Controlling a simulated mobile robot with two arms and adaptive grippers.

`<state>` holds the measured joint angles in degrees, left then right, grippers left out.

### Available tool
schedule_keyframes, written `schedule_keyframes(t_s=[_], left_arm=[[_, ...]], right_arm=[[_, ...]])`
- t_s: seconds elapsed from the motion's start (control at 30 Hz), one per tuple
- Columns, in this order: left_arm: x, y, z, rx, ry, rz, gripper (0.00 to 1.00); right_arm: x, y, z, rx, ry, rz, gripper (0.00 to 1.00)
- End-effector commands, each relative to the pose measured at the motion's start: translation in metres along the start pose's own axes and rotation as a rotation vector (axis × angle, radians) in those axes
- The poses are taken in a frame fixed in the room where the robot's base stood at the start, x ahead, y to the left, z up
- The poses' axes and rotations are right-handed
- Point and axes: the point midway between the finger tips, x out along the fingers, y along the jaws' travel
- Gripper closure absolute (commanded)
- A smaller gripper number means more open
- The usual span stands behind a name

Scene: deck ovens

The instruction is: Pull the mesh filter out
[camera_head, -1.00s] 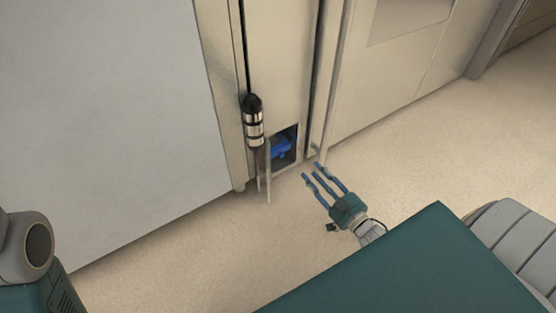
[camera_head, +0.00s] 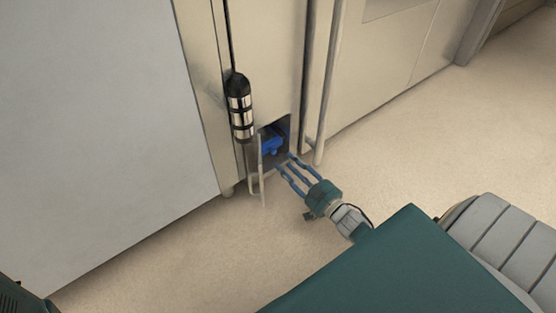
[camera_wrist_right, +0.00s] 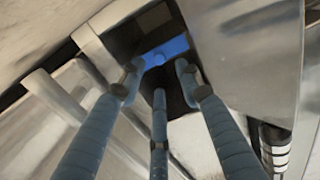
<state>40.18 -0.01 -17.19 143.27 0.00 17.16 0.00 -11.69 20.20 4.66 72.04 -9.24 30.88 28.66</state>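A blue part (camera_head: 273,143), which looks like the mesh filter or its handle, sits inside a small dark opening low in the cabinet front. It also shows in the right wrist view as a blue bar (camera_wrist_right: 165,52) inside the recess, beyond the fingertips. My right gripper (camera_head: 287,170) is open, its fingers pointing at the opening from the lower right. In the right wrist view the fingers (camera_wrist_right: 160,85) are spread with nothing between them, just short of the blue part. The left gripper is not in view.
A small door (camera_head: 258,172) stands open at the left of the opening. A black and silver cylinder (camera_head: 240,107) hangs just above it. A vertical metal bar (camera_head: 327,95) runs down the cabinet at the right. Clear floor (camera_head: 425,145) lies to the right.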

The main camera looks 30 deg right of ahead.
Motion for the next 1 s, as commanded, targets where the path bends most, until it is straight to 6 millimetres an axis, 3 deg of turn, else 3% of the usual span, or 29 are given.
schedule_keyframes(t_s=[0.03, 0.3, 0.7, 0.73, 0.9, 1.0], left_arm=[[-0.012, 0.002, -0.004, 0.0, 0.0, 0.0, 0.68], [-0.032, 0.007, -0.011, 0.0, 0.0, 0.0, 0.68], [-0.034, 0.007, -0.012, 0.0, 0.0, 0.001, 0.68], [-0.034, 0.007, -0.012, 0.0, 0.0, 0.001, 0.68], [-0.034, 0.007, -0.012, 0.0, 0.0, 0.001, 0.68], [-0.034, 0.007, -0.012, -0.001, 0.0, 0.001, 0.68]], right_arm=[[0.011, 0.0, 0.005, 0.0, 0.004, -0.001, 0.65], [0.051, 0.0, 0.003, -0.002, 0.001, -0.001, 0.65], [0.06, 0.0, 0.0, 0.0, -0.001, 0.001, 0.65], [0.06, 0.0, 0.0, 0.0, -0.001, 0.001, 0.67], [0.06, 0.0, 0.0, 0.0, -0.001, 0.0, 1.0], [0.06, 0.0, 0.0, 0.0, 0.0, 0.0, 1.0]])
